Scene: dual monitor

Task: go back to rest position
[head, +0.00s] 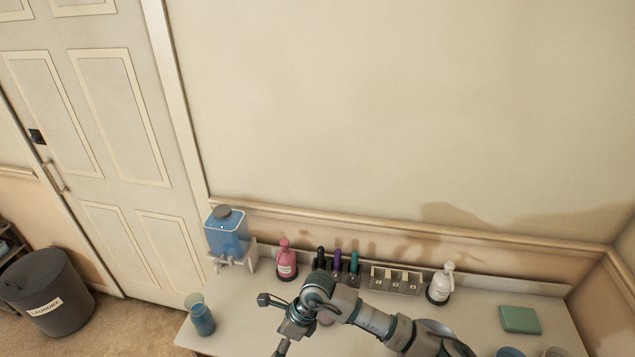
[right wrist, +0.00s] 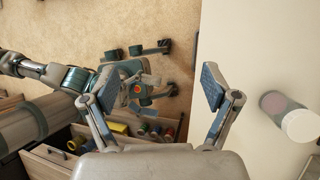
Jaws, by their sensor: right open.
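My right arm comes in from the lower right of the head view and reaches over the white table (head: 240,325).
A blue dispenser (head: 227,233), pink bottle (head: 286,262), white pump bottle (head: 441,284) and green block (head: 520,320) stand on the table. A blue cup (head: 202,317) is at its left front. An open drawer (right wrist: 60,155) holds several coloured items. A laundry bin (head: 45,292) stands left.

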